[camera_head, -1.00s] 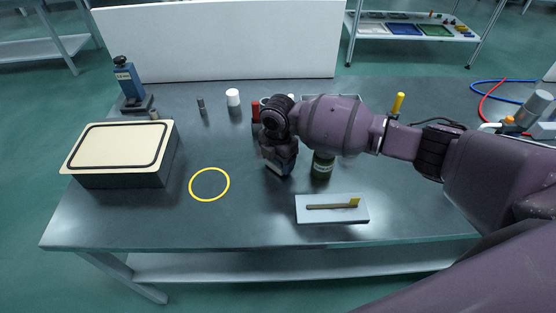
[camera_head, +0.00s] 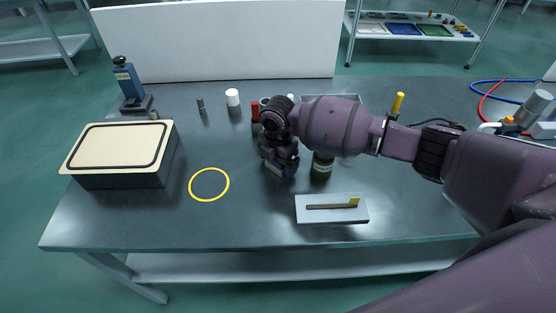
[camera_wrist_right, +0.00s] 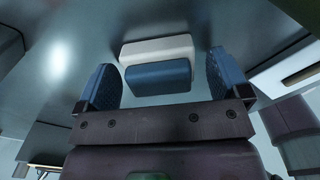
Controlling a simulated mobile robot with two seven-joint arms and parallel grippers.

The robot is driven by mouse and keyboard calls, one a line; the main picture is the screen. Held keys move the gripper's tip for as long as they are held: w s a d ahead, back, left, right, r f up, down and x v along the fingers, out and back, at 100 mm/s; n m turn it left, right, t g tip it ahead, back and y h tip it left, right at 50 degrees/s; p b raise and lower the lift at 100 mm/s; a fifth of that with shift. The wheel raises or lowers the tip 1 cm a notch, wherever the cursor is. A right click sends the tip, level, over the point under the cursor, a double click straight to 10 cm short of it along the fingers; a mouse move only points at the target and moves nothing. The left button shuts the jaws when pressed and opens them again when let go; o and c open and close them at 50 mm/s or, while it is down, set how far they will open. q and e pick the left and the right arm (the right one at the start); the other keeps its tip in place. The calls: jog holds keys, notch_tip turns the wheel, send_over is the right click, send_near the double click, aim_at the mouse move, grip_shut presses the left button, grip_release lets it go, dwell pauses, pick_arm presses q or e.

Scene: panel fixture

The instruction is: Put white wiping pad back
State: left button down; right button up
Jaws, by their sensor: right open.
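The white wiping pad (camera_wrist_right: 158,48) shows in the right wrist view as a pale block on the dark tabletop, with a blue block-shaped part (camera_wrist_right: 158,76) against its near side. I cannot tell whether the white and blue parts are one piece. My right gripper (camera_wrist_right: 165,82) is open, its blue fingers to the left and right of the blue part, with visible gaps. In the head view my right gripper (camera_head: 281,170) points down over the middle of the table and hides the pad. My left gripper is not in view.
A yellow ring mark (camera_head: 209,199) lies on clear table to the left. A dark box with a cream top (camera_head: 118,148) stands further left. A dark green bottle (camera_head: 322,167) is close right of my gripper. A pale tray (camera_head: 332,217) with a brush lies in front.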

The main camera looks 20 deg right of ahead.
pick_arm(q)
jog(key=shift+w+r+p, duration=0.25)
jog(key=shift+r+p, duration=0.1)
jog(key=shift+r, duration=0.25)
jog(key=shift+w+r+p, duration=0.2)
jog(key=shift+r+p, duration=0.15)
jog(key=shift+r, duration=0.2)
pick_arm(e)
notch_tip(320, 180, up, 12)
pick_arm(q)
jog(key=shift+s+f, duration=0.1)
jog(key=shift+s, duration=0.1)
